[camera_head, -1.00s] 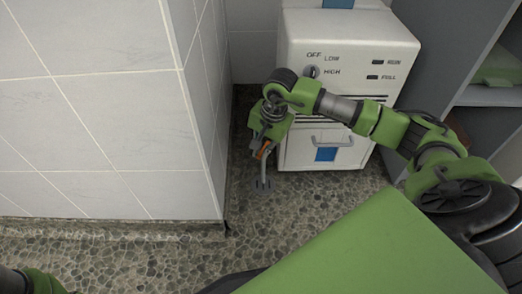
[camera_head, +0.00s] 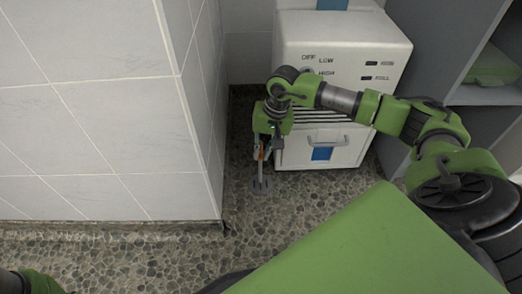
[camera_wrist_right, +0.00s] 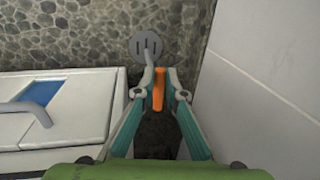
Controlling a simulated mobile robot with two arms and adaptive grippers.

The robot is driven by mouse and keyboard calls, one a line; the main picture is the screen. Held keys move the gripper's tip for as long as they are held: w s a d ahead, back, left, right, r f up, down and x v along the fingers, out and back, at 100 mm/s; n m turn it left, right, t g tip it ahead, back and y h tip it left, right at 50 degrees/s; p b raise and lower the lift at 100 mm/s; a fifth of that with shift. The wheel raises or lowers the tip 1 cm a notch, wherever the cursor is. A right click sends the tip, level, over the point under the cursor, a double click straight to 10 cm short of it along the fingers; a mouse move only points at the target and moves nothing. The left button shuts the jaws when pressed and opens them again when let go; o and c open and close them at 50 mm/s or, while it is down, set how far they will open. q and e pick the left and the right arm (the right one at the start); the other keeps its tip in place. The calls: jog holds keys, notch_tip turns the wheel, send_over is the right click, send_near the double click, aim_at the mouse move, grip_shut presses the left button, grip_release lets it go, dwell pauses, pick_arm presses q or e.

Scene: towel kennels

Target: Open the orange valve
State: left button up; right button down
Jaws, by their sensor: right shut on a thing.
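The orange valve (camera_wrist_right: 158,90) is a small upright handle on a grey pipe that rises from a round floor drain (camera_wrist_right: 147,45). In the head view the valve (camera_head: 261,153) is a thin orange strip, mostly hidden by my gripper, above the drain (camera_head: 261,185). My right gripper (camera_wrist_right: 161,83) has a finger on each side of the valve and is shut on it. In the head view the right gripper (camera_head: 265,150) points down beside the white machine. Only a green part of my left arm shows at the bottom left; its gripper is out of frame.
A tiled wall (camera_head: 110,110) is close on the left. A grey shelf (camera_head: 440,50) stands at the right. The pebbled floor (camera_head: 130,255) in front is clear.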

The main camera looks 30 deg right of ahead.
dwell(0.3)
jog(key=c, duration=2.1)
grip_release()
notch_tip(320, 180, up, 12)
jog(key=s+d, duration=0.1)
jog(key=d, duration=0.1)
jog(key=shift+s+f, duration=0.1)
jog(key=shift+f, duration=0.05)
